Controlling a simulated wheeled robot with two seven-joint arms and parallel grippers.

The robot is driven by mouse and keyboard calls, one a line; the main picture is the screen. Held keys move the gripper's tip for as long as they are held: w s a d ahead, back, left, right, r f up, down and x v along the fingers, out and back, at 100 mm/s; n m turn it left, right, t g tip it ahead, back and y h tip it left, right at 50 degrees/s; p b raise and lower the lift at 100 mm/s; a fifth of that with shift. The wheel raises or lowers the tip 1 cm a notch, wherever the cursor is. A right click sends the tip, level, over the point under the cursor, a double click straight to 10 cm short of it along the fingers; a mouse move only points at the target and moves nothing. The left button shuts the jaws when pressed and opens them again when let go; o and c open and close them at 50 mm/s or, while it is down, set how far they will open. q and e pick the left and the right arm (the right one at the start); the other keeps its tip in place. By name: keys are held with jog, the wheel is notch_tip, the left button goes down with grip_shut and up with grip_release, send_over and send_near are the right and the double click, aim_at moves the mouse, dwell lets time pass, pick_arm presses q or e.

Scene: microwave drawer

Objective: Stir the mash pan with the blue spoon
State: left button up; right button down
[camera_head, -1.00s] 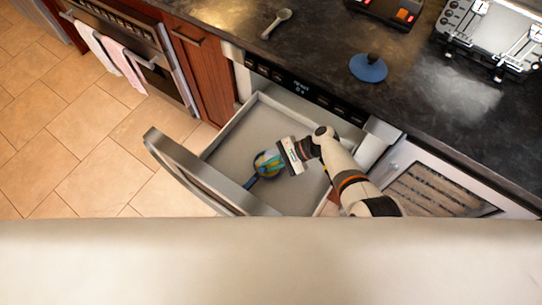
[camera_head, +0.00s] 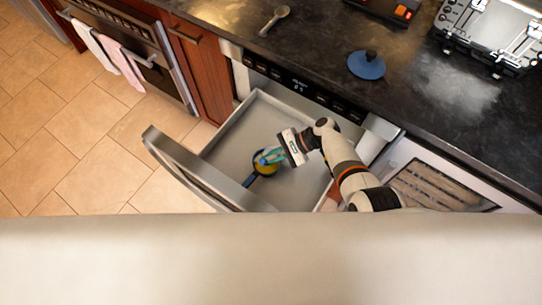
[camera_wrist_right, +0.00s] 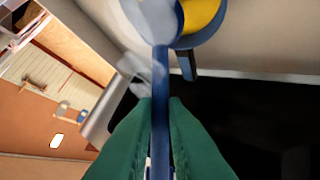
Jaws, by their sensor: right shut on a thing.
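The mash pan (camera_head: 264,167) is a small dark-blue pan with yellow mash, sitting in the open drawer, its handle pointing to the lower left. In the right wrist view its blue rim and yellow mash (camera_wrist_right: 201,14) show at the top. My right gripper (camera_head: 270,157) is over the pan's far right side. Its green fingers are shut on the handle of the blue spoon (camera_wrist_right: 160,75), which runs up beside the pan in the wrist view. My left gripper is not in view.
The drawer (camera_head: 228,136) has raised walls and a thick front panel (camera_head: 195,172) around the pan. The dark counter (camera_head: 325,45) above holds a grey spoon (camera_head: 275,20) and a blue lid-like disc (camera_head: 366,66). The drawer floor around the pan is otherwise clear.

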notch_tip(320, 180, up, 8)
jog(key=p, duration=0.7)
dwell(0.4)
